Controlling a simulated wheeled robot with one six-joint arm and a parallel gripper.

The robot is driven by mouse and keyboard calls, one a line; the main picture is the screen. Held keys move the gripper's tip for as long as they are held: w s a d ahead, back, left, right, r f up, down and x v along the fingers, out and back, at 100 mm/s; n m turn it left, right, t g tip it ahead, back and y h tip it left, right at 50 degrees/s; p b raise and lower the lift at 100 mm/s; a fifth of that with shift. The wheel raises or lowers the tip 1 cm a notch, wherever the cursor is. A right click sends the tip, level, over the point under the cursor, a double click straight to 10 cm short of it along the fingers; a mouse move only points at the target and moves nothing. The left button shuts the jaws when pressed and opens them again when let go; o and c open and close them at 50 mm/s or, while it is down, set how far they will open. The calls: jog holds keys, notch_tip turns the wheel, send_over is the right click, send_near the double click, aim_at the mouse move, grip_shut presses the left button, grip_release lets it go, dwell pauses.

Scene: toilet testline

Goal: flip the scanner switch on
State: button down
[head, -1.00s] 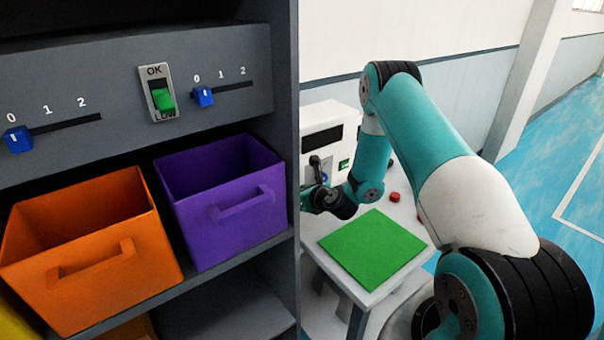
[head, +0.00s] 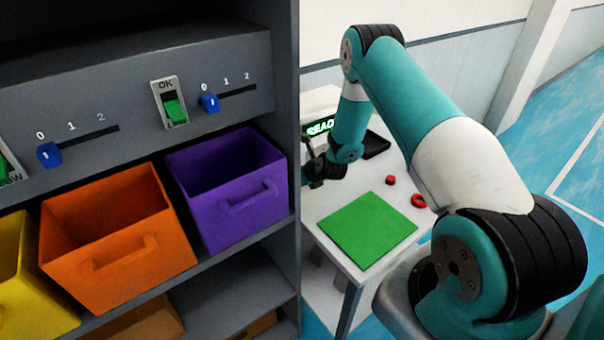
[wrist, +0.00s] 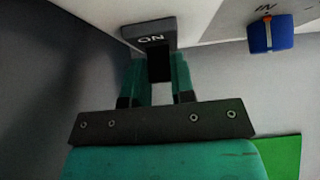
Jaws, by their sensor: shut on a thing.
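The scanner's lit screen (head: 320,126) shows green letters, partly hidden behind my arm; they read like the start of "READY". The scanner stands at the back left of the white table, next to the shelf. The scanner switch (wrist: 158,66) is a dark lever below a grey plate (wrist: 150,38) marked "ON" in the wrist view. My gripper (wrist: 157,76) is shut on this lever, one teal finger on each side. In the head view my gripper (head: 318,166) is at the scanner's front, partly behind the shelf edge, and the switch is hidden there.
A blue part (wrist: 270,35) marked "IN" sits beside the switch. The table bears a green mat (head: 368,228), a red block (head: 390,180), a red ring (head: 418,200) and a black tray (head: 375,146). A grey shelf (head: 283,100) with bins and a switch panel stands close at left.

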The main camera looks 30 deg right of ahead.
jog(key=c, duration=1)
grip_release()
jog(key=shift+o, duration=0.2)
jog(key=b+v, duration=0.3)
jog(key=v, duration=1.4)
jog(key=shift+s+r+b, duration=0.15)
jog(key=shift+s+b, duration=0.05)
jog(key=shift+b, duration=0.1)
